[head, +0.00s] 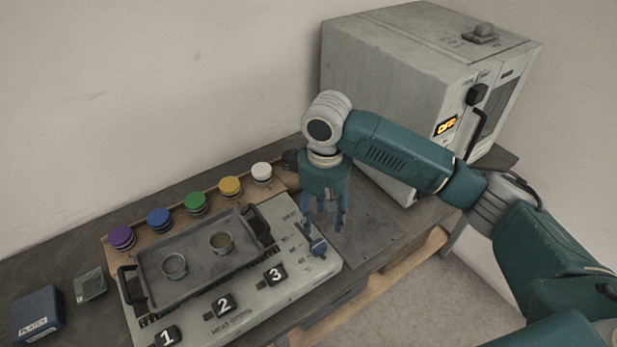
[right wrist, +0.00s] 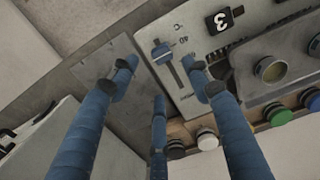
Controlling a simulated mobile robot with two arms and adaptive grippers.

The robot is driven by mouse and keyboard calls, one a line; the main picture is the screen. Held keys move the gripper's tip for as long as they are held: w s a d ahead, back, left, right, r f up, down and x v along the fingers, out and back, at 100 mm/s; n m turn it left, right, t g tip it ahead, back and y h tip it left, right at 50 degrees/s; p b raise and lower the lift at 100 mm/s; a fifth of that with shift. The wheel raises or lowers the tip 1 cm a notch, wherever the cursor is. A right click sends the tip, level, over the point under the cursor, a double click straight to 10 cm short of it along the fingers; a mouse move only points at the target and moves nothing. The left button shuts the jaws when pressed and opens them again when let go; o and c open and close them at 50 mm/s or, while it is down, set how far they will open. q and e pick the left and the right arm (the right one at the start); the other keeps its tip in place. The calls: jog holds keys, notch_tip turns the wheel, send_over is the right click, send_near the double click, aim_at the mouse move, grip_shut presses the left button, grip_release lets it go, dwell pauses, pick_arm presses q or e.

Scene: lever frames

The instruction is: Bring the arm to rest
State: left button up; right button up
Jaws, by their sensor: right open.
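My right arm comes in from the right in the head view and bends down at the wrist. My right gripper (head: 325,224) points down, open and empty, above the right end of the grey heater unit (head: 312,268). A blue slider lever (head: 317,246) on that unit is just below the fingers. In the right wrist view the lever (right wrist: 161,52) shows between the spread blue fingertips (right wrist: 162,76); I cannot tell whether any finger touches it. My left gripper is not in view.
A dark tray (head: 157,299) with two small cups lies on the heater. Several coloured-capped jars stand behind it on a wooden rack. A large grey oven (head: 380,75) with a lit display stands behind my right arm. A blue box (head: 38,315) is at the left.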

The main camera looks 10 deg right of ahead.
jog(key=s+a+f, duration=0.2)
jog(key=s+a+f+n+y, duration=0.1)
jog(key=s+a+f, duration=0.1)
jog(key=a, duration=0.1)
jog(key=s+a+f+y, duration=0.1)
jog(key=s+a+f, duration=0.1)
jog(key=shift+a+f+n+t, duration=0.15)
jog(key=shift+f+n+t, duration=0.15)
jog(key=shift+n, duration=0.1)
jog(key=s+a+f+t+y, duration=0.1)
jog(key=s+a+f+y, duration=0.15)
jog(key=s, duration=0.25)
jog(key=s+d+f+m+t+h, duration=0.2)
jog(key=s+d+f+m+h, duration=0.15)
jog(key=s+d, duration=1.05)
notch_tip(320, 180, down, 30)
jog(key=d+g+b, duration=0.1)
jog(key=b, duration=0.3)
jog(key=s+d+f+g+h+b, duration=0.1)
jog(key=s+d+f+b, duration=0.2)
jog(key=s+f, duration=1.4)
notch_tip(320, 180, down, 2)
jog(key=shift+s+f+g, duration=0.1)
jog(key=shift+s+g, duration=0.1)
jog(key=shift+g, duration=0.1)
